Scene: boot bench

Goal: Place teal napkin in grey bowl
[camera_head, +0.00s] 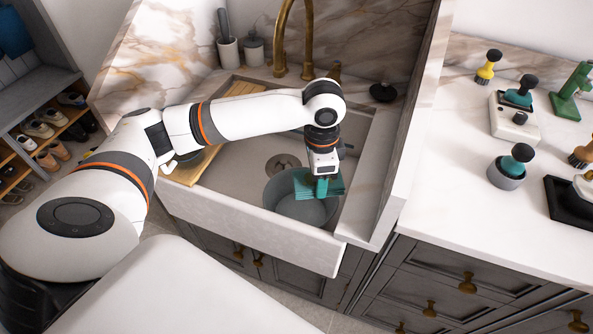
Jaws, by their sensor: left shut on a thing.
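The teal napkin (304,186) is in the fingers of my left gripper (323,184), which is shut on it. The napkin hangs over the grey bowl (301,210), and from this angle it overlaps the bowl's opening and far rim. I cannot tell whether it touches the bowl. The bowl stands in the sink, near its front right corner. My left arm reaches across the sink from the left and hides part of it. My right gripper is not in view.
The sink (240,202) has a drain (283,163) behind the bowl and a wooden board (193,166) at its left. A brass faucet (309,40) stands at the back. A raised marble wall (420,120) bounds the right side. The counter (465,190) beyond holds several brushes and tools.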

